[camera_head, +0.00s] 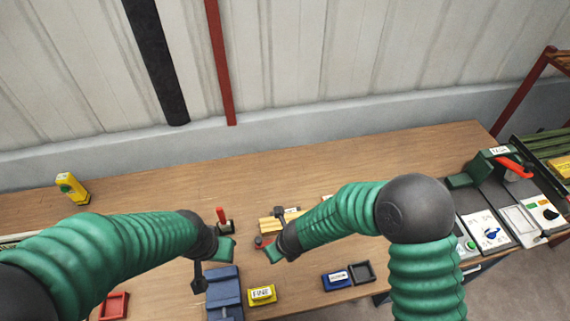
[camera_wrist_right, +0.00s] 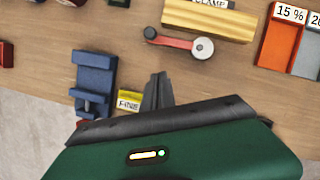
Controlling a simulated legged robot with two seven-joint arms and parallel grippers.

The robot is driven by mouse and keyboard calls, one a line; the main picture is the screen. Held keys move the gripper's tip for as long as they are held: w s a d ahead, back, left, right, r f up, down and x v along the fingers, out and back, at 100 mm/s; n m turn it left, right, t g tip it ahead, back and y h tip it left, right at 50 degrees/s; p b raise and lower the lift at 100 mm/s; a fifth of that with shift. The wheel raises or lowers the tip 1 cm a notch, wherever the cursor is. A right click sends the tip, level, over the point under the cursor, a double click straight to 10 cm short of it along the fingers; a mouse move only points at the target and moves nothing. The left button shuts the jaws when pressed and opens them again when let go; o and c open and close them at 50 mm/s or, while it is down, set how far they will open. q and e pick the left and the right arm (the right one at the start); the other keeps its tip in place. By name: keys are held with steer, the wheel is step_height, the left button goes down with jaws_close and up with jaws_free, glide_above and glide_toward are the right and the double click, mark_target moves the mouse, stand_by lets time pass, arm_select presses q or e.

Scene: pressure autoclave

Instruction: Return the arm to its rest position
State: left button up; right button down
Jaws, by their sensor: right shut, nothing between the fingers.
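My right gripper (camera_head: 270,252) hangs over the middle of the workbench, its green arm coming in from the right. In the right wrist view its dark fingers (camera_wrist_right: 157,92) are together with nothing between them, over bare wood just right of a small yellow labelled box (camera_wrist_right: 129,100). My left gripper (camera_head: 200,277) is over the bench left of it, close to a blue vise (camera_head: 225,290). Its dark fingers are small and partly hidden, so I cannot tell if it is open.
A red-handled tool (camera_wrist_right: 180,43) and a yellow block (camera_wrist_right: 208,18) lie ahead of the right gripper. A blue box (camera_head: 338,281) lies near the front edge. Control panels (camera_head: 489,232) stand at the right.

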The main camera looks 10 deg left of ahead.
steer(key=w+d+r+n+t+b, duration=0.1)
steer(key=d+r+n+b, duration=0.1)
steer(key=d+n+b, duration=0.7)
steer(key=s+d+n+h+b, duration=0.1)
steer(key=s+d+n, duration=0.4)
steer(key=d+n, duration=0.3)
steer(key=s+d+n+g+h+b, duration=0.1)
steer(key=s+d+n, duration=0.4)
steer(key=d+n, duration=0.4)
steer(key=shift+s+n+h+b, duration=0.15)
steer(key=shift+n+h+b, duration=0.25)
steer(key=shift+n, duration=0.3)
steer(key=shift+d, duration=0.2)
